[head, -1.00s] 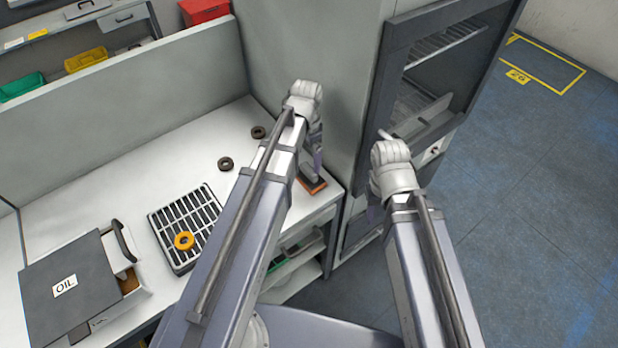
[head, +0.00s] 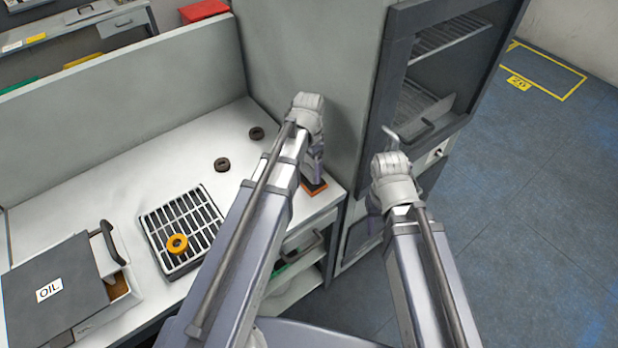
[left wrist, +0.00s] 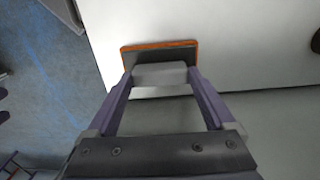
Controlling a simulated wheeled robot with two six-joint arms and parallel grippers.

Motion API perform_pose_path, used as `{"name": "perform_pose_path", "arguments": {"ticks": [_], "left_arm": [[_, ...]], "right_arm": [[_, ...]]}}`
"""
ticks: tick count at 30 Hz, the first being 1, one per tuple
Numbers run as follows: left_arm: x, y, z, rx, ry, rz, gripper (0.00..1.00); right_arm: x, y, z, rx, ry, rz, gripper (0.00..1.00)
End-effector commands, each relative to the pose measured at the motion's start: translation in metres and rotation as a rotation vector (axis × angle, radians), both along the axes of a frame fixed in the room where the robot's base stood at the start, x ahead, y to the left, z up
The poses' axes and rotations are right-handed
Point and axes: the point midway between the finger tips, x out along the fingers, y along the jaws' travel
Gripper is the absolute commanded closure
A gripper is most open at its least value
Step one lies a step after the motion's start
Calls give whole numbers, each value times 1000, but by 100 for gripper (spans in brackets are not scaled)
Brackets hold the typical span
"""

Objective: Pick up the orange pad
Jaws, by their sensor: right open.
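The orange pad (head: 315,188) lies flat at the right end of the white worktop, near its front corner. It is a thin orange-edged dark plate with a grey block-shaped handle on top, clearest in the left wrist view (left wrist: 160,45). My left gripper (head: 317,172) is over it and points down, hiding most of it in the head view. In the left wrist view my left fingers (left wrist: 161,76) sit against both ends of the grey handle. My right gripper (head: 374,204) is open and apart from the pad, in front of the dark cabinet; its fingers are partly hidden.
A grey partition stands behind. An open-fronted dark cabinet (head: 385,150) is on the right; blue floor lies beyond.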

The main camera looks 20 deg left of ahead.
Motion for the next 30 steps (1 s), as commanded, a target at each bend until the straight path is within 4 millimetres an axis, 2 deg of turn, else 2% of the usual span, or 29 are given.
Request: {"name": "perform_pose_path", "arguments": {"ticks": [1, 12, 14, 23, 30], "left_arm": [[0, 0, 0, 0, 0, 0, 25], [0, 0, 0, 0, 0, 0, 66], [0, 0, 0, 0, 0, 0, 71], [0, 0, 2, 0, 0, 0, 72], [0, 0, 20, 0, 0, 0, 72]], "right_arm": [[0, 0, 0, 0, 0, 0, 50], [0, 0, 0, 0, 0, 0, 50], [0, 0, 0, 0, 0, 0, 50], [0, 0, 2, 0, 0, 0, 50], [0, 0, 20, 0, 0, 0, 50]]}}
